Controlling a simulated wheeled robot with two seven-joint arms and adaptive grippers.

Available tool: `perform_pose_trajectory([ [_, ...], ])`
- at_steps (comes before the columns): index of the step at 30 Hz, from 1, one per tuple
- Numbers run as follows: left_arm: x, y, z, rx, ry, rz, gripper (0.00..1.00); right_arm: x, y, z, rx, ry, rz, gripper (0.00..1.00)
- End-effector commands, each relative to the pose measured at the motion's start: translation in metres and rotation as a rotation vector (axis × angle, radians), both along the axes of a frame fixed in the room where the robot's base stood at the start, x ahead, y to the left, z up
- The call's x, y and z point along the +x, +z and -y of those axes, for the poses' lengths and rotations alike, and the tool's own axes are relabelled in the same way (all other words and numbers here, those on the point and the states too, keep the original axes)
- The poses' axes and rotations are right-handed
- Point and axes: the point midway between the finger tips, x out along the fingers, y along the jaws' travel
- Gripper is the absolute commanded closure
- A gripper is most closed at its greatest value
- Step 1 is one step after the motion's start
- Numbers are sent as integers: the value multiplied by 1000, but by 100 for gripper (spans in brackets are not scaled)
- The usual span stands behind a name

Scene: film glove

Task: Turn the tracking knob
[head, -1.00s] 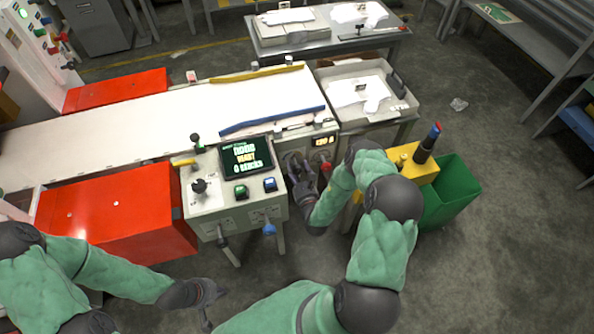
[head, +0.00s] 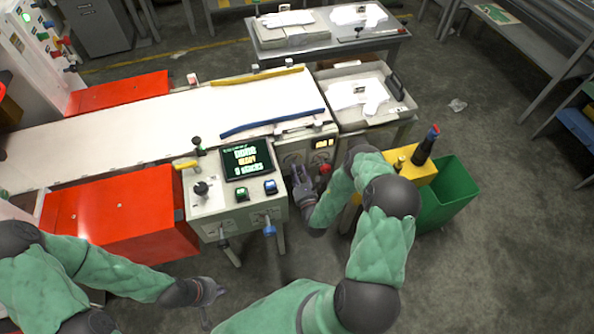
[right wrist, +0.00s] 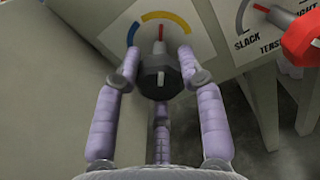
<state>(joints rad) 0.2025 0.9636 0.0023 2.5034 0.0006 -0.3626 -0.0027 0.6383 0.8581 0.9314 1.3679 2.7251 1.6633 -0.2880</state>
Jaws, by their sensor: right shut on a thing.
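The tracking knob is a black faceted knob (right wrist: 158,75) on a pale panel in the right wrist view. A red pointer stands upright above it, below a blue and yellow arc. My right gripper (right wrist: 160,80) is shut on this knob, with a lilac finger at each side and a third below. In the head view my right gripper (head: 301,181) is at the machine's front right, and its hand hides the knob. My left gripper (head: 216,293) is open and empty over the floor in front of the machine, apart from everything.
A red knob (right wrist: 302,40) marked with slack and tension lettering sits just right of the black one. A control box (head: 235,195) with a screen, buttons and levers stands left of my right gripper. A green bin (head: 447,195) stands to the right. The floor in front is clear.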

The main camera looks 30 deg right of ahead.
Motion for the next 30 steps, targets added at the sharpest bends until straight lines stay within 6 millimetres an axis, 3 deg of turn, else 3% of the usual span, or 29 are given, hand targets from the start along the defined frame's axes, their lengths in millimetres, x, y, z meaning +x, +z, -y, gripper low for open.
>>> perform_pose_trajectory([
  [10,0,0,0,0,0,0,100,1,2,1,12,0,10,93],
  [11,0,0,0,0,0,0,100,1,2,1,12,0,10,52],
  [12,0,0,0,0,0,0,100,1,2,1,12,0,10,40],
  [13,0,0,0,0,0,0,100,1,2,1,11,0,9,36],
  [23,0,0,0,0,0,0,100,0,0,0,13,0,6,36],
  [30,0,0,0,0,0,0,100,-25,-1,-5,14,-2,3,36],
])
